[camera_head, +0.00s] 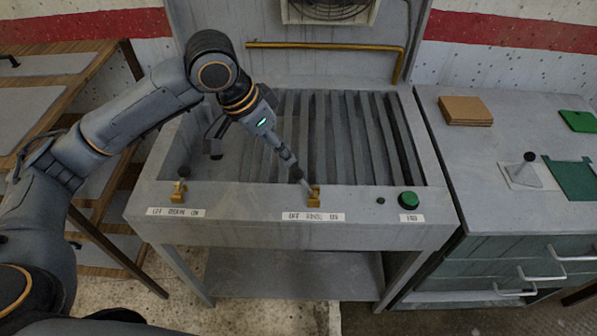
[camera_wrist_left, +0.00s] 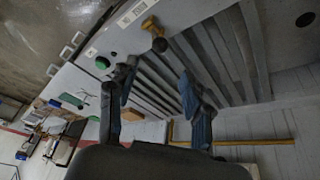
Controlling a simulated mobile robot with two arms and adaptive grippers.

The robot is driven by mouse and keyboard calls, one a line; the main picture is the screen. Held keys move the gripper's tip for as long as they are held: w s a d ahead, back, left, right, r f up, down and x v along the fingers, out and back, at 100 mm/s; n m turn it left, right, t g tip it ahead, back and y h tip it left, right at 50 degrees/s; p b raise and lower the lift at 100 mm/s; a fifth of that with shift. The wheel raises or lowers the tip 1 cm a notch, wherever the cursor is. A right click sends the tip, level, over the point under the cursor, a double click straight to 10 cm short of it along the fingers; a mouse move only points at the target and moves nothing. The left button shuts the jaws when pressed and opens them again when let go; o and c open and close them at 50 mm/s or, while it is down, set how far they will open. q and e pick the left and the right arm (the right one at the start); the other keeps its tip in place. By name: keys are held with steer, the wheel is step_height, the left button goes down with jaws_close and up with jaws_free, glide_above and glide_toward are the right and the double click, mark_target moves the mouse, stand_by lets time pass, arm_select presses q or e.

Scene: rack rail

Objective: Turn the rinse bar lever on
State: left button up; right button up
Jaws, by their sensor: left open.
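The middle lever, which I take as the rinse bar lever (camera_head: 314,197), has a brass base on the front panel above a white label (camera_head: 313,217) that is hard to read. My left gripper (camera_head: 254,162) is open above the basin's front part, with one finger at the lever in the head view; that finger hides part of the handle. In the left wrist view the lever's brass base (camera_wrist_left: 150,23) and dark round knob (camera_wrist_left: 160,45) show beyond the gap between the open fingers (camera_wrist_left: 158,88). Whether a finger touches the lever cannot be told. My right gripper is out of view.
Another brass lever (camera_head: 179,191) stands at the panel's left end, and a green button (camera_head: 408,200) at its right. Dark slats (camera_head: 345,130) fill the basin. A brass pipe (camera_head: 330,46) runs along the back. The right counter (camera_head: 455,155) holds a brown stack (camera_head: 465,110).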

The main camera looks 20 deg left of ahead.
mark_target(296, 171)
arm_select(q)
steer(key=p+x, duration=0.1)
steer(key=x, duration=1.1)
steer(key=shift+s+a, duration=0.1)
jaws_close()
